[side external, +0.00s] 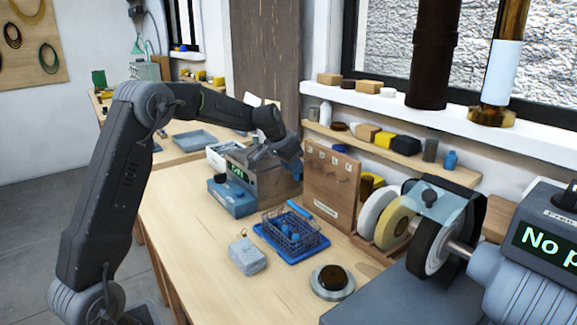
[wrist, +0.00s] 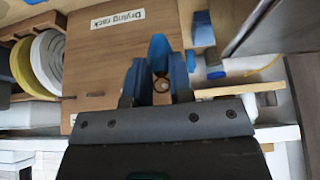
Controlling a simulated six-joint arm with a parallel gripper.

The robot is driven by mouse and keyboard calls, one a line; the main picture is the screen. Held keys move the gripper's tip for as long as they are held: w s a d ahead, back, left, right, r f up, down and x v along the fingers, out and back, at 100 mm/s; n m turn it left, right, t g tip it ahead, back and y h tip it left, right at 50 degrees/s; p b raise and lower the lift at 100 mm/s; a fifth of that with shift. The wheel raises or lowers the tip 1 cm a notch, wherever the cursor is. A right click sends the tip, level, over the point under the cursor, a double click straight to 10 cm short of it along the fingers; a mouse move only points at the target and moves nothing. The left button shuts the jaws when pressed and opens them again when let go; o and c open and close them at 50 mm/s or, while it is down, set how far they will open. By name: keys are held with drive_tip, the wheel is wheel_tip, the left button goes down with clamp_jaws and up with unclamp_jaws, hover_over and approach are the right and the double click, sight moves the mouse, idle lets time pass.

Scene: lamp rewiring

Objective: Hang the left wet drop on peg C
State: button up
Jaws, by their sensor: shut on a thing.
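The drying rack (side external: 330,188) is an upright wooden board with a row of small pegs and tiny marks near its top. The letters are too small to read, so I cannot pick out peg C. My gripper (side external: 290,163) is close to the board's upper left side, over the bench. In the wrist view the rack (wrist: 108,62) fills the left middle, its label upside down.
A wire basket (side external: 291,224) with blue things in it stands on a blue tray (side external: 311,250). A grey block (side external: 248,257) and a round dark disc (side external: 332,281) are on the front bench. A blue-grey box (side external: 232,198) is left of the rack, grinding wheels (side external: 377,214) right of it.

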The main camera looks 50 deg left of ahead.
drive_tip(key=shift+w+f, duration=0.15)
drive_tip(key=shift+w, duration=0.9)
drive_tip(key=shift+w+f, duration=0.15)
drive_tip(key=shift+w, duration=0.85)
drive_tip(key=shift+w+d+f, duration=0.1)
drive_tip(key=shift+w, duration=0.05)
drive_tip(key=o, duration=0.7)
drive_tip(key=shift+o, duration=0.2)
drive_tip(key=s+v, duration=0.1)
drive_tip(key=v, duration=0.7)
drive_tip(key=shift+s+f, duration=0.35)
drive_tip(key=shift+f, duration=0.05)
